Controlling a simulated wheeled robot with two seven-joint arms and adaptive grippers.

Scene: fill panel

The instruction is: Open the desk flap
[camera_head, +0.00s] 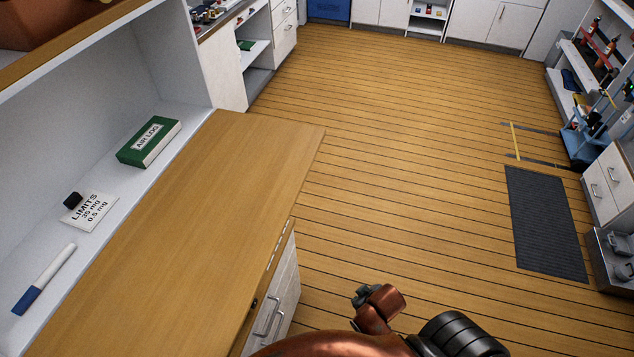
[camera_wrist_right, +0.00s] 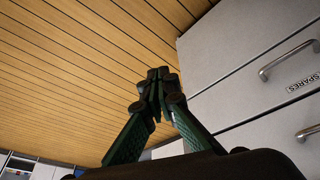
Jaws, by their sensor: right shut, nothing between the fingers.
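A flat wooden desk board (camera_head: 190,215), which looks like the desk flap, lies level in front of a white shelf recess in the head view. A wooden front strip (camera_head: 268,270) with small slots and a dark lock-like fitting runs below its edge, above white drawers (camera_head: 275,315). My right gripper (camera_wrist_right: 158,76) is shut and empty in the wrist view, over the floor beside drawer fronts with metal handles (camera_wrist_right: 290,58). It appears apart from them. In the head view only my copper-coloured arm shows clearly at the bottom. My left gripper is not in view.
A green book (camera_head: 150,142), a limits card (camera_head: 90,212) with a black object, and a blue-and-white marker (camera_head: 45,278) are in the recess. The wooden floor (camera_head: 410,180) right of the desk is open. A dark mat (camera_head: 545,220) and cabinets stand farther right.

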